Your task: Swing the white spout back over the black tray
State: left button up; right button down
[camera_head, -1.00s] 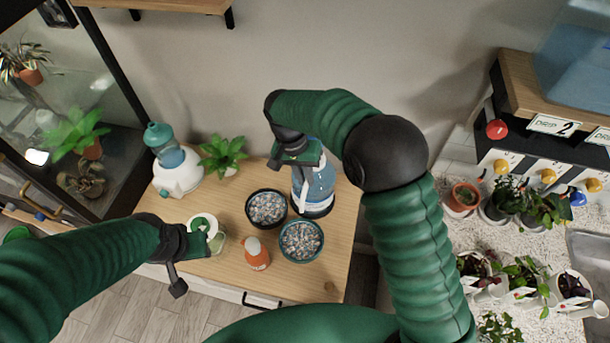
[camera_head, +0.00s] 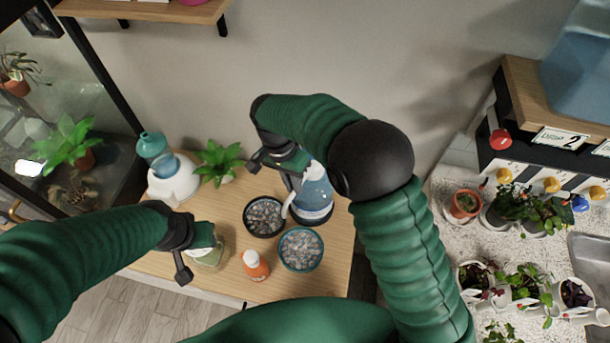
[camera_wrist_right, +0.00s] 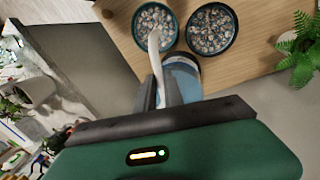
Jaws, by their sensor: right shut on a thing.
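The white spout (camera_head: 288,206) comes off a blue water bottle (camera_head: 316,188) and curves down, its tip near the right rim of the black tray (camera_head: 248,225), a round dish of grey gravel. My right gripper (camera_head: 290,180) is shut on the spout near the bottle. In the right wrist view the spout (camera_wrist_right: 154,48) rises from between my fingers (camera_wrist_right: 159,88) and overlaps the lower edge of the teal dish (camera_wrist_right: 137,38); the black tray (camera_wrist_right: 233,42) is to its right. My left gripper (camera_head: 197,250) is beside a greenish glass jar (camera_head: 213,258); its fingers are unclear.
The teal gravel dish (camera_head: 281,256) and an orange bottle (camera_head: 254,266) stand close in front. A white and teal container (camera_head: 174,180) and a green plant (camera_head: 219,160) stand at the back left. Potted plants line the speckled counter (camera_head: 440,230) at right.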

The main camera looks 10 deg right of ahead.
jog(key=w+a+m+y+p, duration=0.1)
jog(key=w+a+m+p, duration=0.2)
jog(key=w+m, duration=0.3)
jog(key=shift+a+m+g+p, duration=0.2)
jog(key=shift+m+g+p, duration=0.25)
jog(key=shift+m, duration=0.95)
jog(key=shift+w+r, duration=0.15)
jog(key=c, duration=1.6)
grip_release()
jog(key=shift+c, duration=0.2)
jog(key=shift+o, duration=0.9)
